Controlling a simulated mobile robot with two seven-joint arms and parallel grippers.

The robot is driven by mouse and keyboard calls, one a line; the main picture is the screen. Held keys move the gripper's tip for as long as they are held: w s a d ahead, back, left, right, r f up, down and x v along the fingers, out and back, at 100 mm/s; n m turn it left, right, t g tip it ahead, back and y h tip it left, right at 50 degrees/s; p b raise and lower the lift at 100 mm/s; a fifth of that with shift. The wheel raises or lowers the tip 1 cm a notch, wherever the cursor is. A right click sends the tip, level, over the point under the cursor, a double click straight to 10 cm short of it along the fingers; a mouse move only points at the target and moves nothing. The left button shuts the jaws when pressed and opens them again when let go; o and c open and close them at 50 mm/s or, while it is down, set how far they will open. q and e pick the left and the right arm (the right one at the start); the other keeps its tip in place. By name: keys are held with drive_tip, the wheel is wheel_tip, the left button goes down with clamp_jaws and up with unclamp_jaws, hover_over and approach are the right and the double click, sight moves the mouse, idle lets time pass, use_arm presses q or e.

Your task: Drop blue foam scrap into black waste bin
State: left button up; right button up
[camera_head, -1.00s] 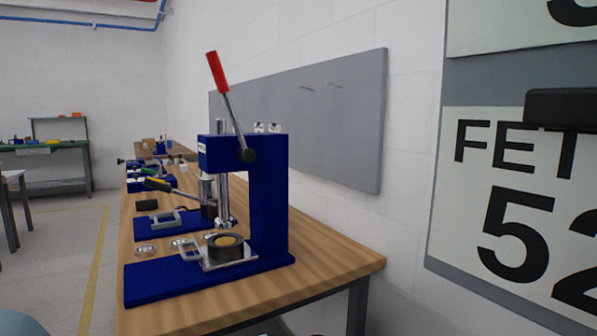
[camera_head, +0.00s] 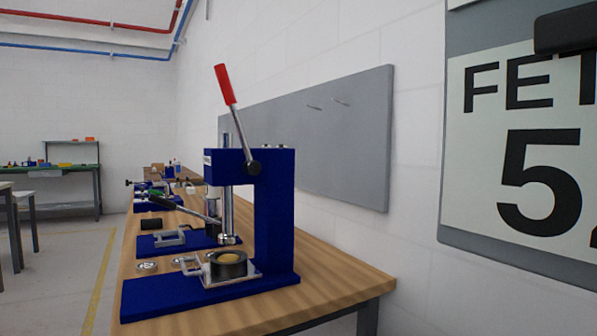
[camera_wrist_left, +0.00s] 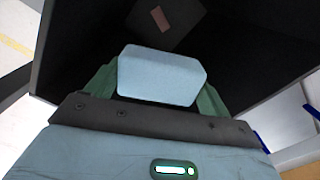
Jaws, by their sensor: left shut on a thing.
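The light blue foam scrap (camera_wrist_left: 160,76) is a rounded block between the green fingers of my left gripper (camera_wrist_left: 158,82) in the left wrist view. My left gripper is shut on it. The black waste bin (camera_wrist_left: 75,50) spreads behind and around the scrap, with its dark inside facing the camera. From this view the scrap is over the bin's opening; how high it is above the floor of the bin I cannot tell. The head view shows neither the bin, the scrap nor my grippers. My right gripper is not in view.
A small reddish-brown piece (camera_wrist_left: 160,18) lies inside the bin. In the head view, a blue press (camera_head: 272,220) with a red-tipped lever stands on a wooden workbench (camera_head: 345,283) along the wall. Clear floor (camera_head: 62,262) lies left of the bench.

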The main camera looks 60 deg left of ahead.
use_arm(q)
drive_tip(key=o, duration=0.9)
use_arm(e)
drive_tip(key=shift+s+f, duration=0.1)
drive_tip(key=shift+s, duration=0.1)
use_arm(q)
drive_tip(key=r, duration=0.3)
drive_tip(key=s+r+p, duration=0.1)
drive_tip(key=r, duration=0.4)
drive_tip(key=shift+s+r, duration=0.25)
drive_tip(key=shift+r, duration=0.15)
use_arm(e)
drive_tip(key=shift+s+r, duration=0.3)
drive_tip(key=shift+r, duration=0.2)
